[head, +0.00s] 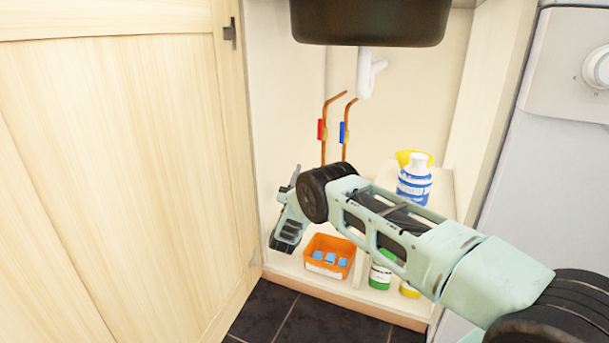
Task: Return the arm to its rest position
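My arm reaches from the lower right of the head view into the open cabinet under the sink. My gripper (281,240) hangs at the arm's end, pointing down, left of the orange box. Its fingertips are dark and seen from the side, so I cannot tell how far apart they are. No held object shows between them. The orange box (313,267) holds several small blue blocks and stands on the cabinet floor just right of my gripper.
The open wooden door (120,160) stands close on the left. A dark sink basin (370,22) hangs above with a white drain pipe (365,75). Copper pipes (323,145) rise behind. A blue-and-white bottle (415,180) and green-and-white container (380,275) stand near my arm. A white appliance (560,150) is right.

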